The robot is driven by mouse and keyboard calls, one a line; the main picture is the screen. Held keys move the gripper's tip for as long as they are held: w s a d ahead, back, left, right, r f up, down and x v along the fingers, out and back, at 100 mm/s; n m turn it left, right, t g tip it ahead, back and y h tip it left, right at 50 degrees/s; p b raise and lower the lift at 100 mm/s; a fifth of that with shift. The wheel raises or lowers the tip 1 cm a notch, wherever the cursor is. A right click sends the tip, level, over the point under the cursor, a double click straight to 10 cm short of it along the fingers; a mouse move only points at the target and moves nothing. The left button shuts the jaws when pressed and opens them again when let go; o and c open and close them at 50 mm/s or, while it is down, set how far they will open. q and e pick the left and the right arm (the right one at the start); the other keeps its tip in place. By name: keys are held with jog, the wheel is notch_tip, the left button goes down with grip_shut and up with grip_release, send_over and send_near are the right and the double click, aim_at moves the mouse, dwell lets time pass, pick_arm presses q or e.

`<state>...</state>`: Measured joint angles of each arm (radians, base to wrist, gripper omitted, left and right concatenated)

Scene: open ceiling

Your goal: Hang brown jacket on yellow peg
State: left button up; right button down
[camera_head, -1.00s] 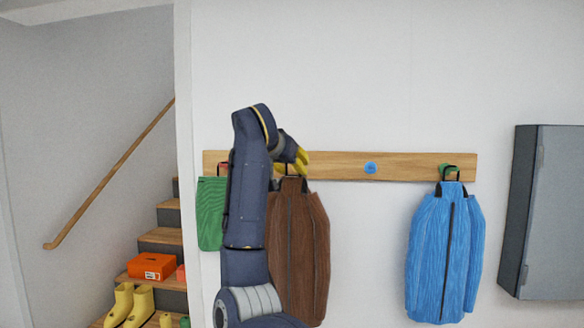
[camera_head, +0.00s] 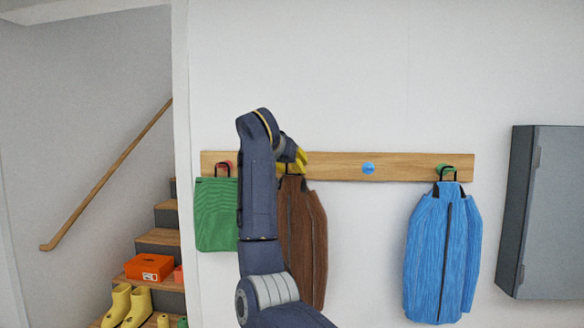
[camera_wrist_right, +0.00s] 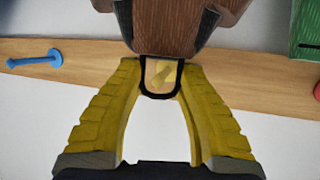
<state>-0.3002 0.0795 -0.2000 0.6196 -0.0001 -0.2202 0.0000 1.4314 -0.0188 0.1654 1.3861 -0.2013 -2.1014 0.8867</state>
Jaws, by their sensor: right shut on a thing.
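The brown jacket (camera_head: 305,240) hangs upright in front of the wall, partly behind my right arm. In the right wrist view the jacket (camera_wrist_right: 180,25) shows at the top, with its black loop (camera_wrist_right: 145,82) between my fingertips. My right gripper (camera_head: 300,160) is at the board's height, shut on the loop; its yellow fingers also show in the right wrist view (camera_wrist_right: 158,72). My left gripper is out of view.
The wooden board (camera_head: 410,167) carries an empty blue peg (camera_head: 368,168). A green cloth item (camera_head: 215,215) hangs on the red peg, left. A blue jacket (camera_head: 442,255) hangs on the green peg, right. A grey cabinet (camera_head: 550,210) stands far right; stairs (camera_head: 158,250) are at left.

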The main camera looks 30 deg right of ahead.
jog(key=shift+w+d, duration=0.25)
jog(key=shift+d, duration=0.05)
jog(key=shift+w+d+f, duration=0.25)
jog(key=shift+w+f, duration=0.1)
jog(key=shift+f, duration=0.05)
jog(key=shift+w+d+f, duration=0.1)
jog(key=shift+f, duration=0.05)
dwell(0.4)
jog(key=c, duration=0.8)
grip_release()
jog(key=shift+f, duration=0.1)
jog(key=shift+o, duration=0.2)
